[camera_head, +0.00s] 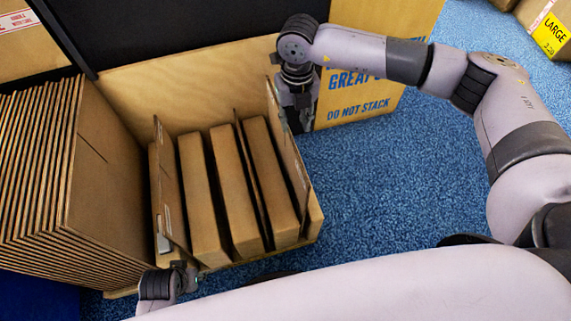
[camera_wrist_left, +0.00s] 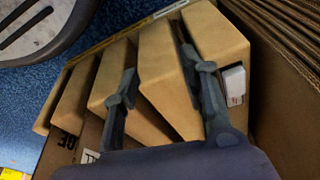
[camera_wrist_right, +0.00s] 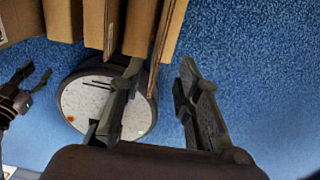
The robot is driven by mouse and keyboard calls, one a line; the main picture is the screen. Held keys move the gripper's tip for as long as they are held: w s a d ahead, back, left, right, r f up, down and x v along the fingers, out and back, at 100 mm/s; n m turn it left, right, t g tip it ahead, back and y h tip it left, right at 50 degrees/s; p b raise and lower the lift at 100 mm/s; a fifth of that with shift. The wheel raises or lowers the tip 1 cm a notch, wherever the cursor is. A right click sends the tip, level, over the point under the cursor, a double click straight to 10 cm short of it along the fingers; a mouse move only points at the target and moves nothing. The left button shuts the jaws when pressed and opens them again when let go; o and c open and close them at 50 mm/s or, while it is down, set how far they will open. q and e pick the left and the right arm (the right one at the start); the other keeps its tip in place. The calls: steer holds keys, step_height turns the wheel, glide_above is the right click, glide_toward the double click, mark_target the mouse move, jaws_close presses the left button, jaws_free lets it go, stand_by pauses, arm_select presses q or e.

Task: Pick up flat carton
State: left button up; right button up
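A wooden rack (camera_head: 215,62) holds thin brown cardboard sheets, which look like flat cartons, between thick tan blocks (camera_head: 236,190). One sheet (camera_head: 290,155) stands at the rack's right side, another (camera_head: 172,190) at its left. My right gripper (camera_head: 290,112) is at the right sheet's far upper end. In the right wrist view its fingers (camera_wrist_right: 160,80) are apart, with a thin sheet edge (camera_wrist_right: 164,40) appearing between them; contact is unclear. My left gripper (camera_head: 190,274) is at the rack's near left corner. Its fingers (camera_wrist_left: 165,85) are spread over the blocks.
A dense stack of folded cardboard (camera_head: 35,175) stands left of the rack. A printed tan panel (camera_head: 365,100) stands behind my right gripper. A yellow-labelled carton (camera_head: 545,25) lies at the far right. Blue carpet (camera_head: 400,190) is clear right of the rack.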

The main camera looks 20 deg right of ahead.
mark_target(294, 156)
step_height(294, 156, down, 11)
steer(key=shift+f+b, duration=0.1)
steer(key=shift+b, duration=0.7)
steer(key=f, duration=0.2)
steer(key=f+b, duration=0.1)
steer(key=f, duration=0.2)
steer(key=shift+w+d+f, duration=0.15)
steer(key=shift+w+f, duration=0.05)
steer(key=shift+f, duration=0.2)
arm_select(q)
steer(key=w+v, duration=0.2)
steer(key=v, duration=0.8)
steer(key=shift+w+r+t, duration=0.2)
steer(key=shift+r+t, duration=0.1)
arm_select(e)
steer(key=shift+c, duration=0.2)
jaws_close()
